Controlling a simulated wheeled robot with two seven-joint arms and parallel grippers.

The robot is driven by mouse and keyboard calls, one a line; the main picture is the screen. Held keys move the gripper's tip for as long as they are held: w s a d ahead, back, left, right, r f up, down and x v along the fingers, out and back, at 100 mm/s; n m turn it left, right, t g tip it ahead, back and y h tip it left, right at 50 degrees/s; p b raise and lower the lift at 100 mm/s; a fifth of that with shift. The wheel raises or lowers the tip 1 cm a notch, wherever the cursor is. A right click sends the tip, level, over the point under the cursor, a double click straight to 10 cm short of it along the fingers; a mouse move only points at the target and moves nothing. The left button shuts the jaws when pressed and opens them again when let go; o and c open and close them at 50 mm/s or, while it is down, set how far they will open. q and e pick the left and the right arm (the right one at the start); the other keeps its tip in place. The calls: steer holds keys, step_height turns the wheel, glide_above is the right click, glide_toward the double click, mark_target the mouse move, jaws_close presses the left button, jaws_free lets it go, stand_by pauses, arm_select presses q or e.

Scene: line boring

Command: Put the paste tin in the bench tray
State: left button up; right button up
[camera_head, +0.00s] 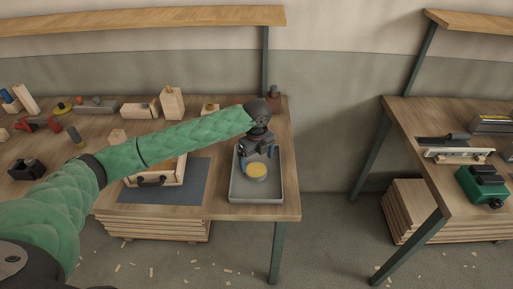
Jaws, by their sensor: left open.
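The paste tin (256,171), round with a yellow top, is in the grey bench tray (270,192) at the right end of the left workbench. My left gripper (257,160) is open and points down just above the tin, at its far side. Its fingers overlap the tin's far edge in the picture, so I cannot tell whether they touch it. The gripper hides part of the tray's far half. My right gripper is not in view.
A dark bottle (274,98) stands behind the tray. Wooden blocks and tools line the bench's back. A second bench with a green case (482,184) stands right, across a gap.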

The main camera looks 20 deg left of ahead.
mark_target(256, 170)
arm_select(q)
step_height(256, 170, up, 7)
steer(key=b, duration=0.2)
steer(key=shift+r, duration=0.2)
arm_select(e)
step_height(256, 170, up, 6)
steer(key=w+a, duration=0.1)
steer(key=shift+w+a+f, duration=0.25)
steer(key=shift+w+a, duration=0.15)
arm_select(q)
steer(key=shift+s+f, duration=0.1)
